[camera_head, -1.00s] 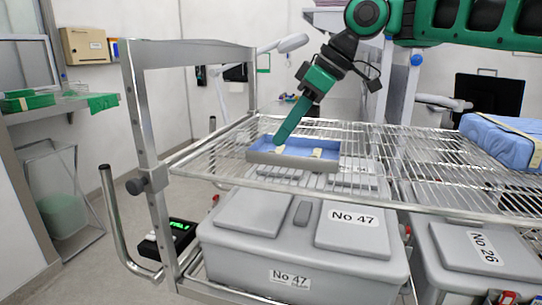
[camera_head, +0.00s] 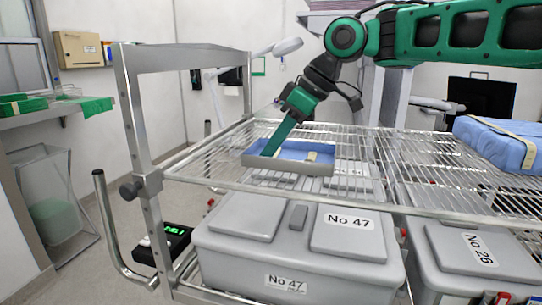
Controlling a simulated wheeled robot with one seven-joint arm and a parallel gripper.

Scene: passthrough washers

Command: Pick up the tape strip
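A shallow tray (camera_head: 290,166) with a blue inside and a grey rim lies on the wire shelf. A small beige strip (camera_head: 311,157), which looks like the tape strip, lies in its right part. My gripper (camera_head: 267,153) points down into the left part of the tray, with its green tip low near the tray floor. The tip covers the place where a second beige piece showed earlier. The fingers look like one narrow shape, so I cannot tell if they are open or hold anything.
The wire shelf (camera_head: 400,180) has free room around the tray. A blue wrapped pack (camera_head: 495,140) with a beige band lies at the right. A metal upright (camera_head: 135,130) stands at the left. Grey bins (camera_head: 300,245) sit below.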

